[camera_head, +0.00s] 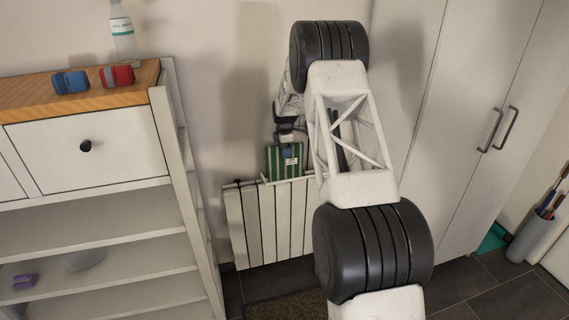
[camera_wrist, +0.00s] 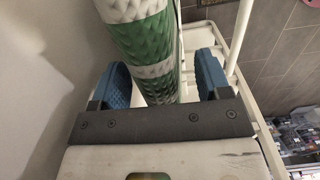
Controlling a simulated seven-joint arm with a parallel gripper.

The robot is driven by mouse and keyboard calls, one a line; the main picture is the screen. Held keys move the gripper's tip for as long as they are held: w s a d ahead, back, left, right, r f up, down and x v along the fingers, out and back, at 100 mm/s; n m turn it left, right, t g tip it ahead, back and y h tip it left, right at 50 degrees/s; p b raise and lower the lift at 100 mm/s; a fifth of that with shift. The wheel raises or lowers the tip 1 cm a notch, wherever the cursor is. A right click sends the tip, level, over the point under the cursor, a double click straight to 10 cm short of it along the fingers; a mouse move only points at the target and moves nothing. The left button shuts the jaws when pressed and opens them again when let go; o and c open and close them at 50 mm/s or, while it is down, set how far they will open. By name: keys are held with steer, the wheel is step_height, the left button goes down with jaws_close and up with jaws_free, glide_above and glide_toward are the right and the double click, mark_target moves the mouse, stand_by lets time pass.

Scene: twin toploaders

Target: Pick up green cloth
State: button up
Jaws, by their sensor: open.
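The green cloth (camera_head: 284,172) has green and white stripes and hangs on the white radiator or rack against the wall. In the wrist view the cloth (camera_wrist: 147,42) runs down between the two blue fingers of my gripper (camera_wrist: 162,82). My gripper is open, with one finger on each side of the cloth. A gap shows on the right between cloth and finger; on the left the cloth is close to the finger, and I cannot tell if they touch. In the head view my gripper (camera_head: 287,154) is at the cloth, partly covering it.
A white slatted radiator or rack (camera_head: 268,225) stands below the cloth. A shelf unit (camera_head: 90,145) is at the left, with blue (camera_head: 70,82) and red (camera_head: 117,76) items and a bottle (camera_head: 123,35) on top. A tall white cabinet (camera_head: 455,110) stands at the right.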

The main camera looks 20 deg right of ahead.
steer(key=c, duration=1.3)
steer(key=shift+r, duration=0.1)
steer(key=shift+r, duration=4.9)
steer(key=shift+s, duration=0.1)
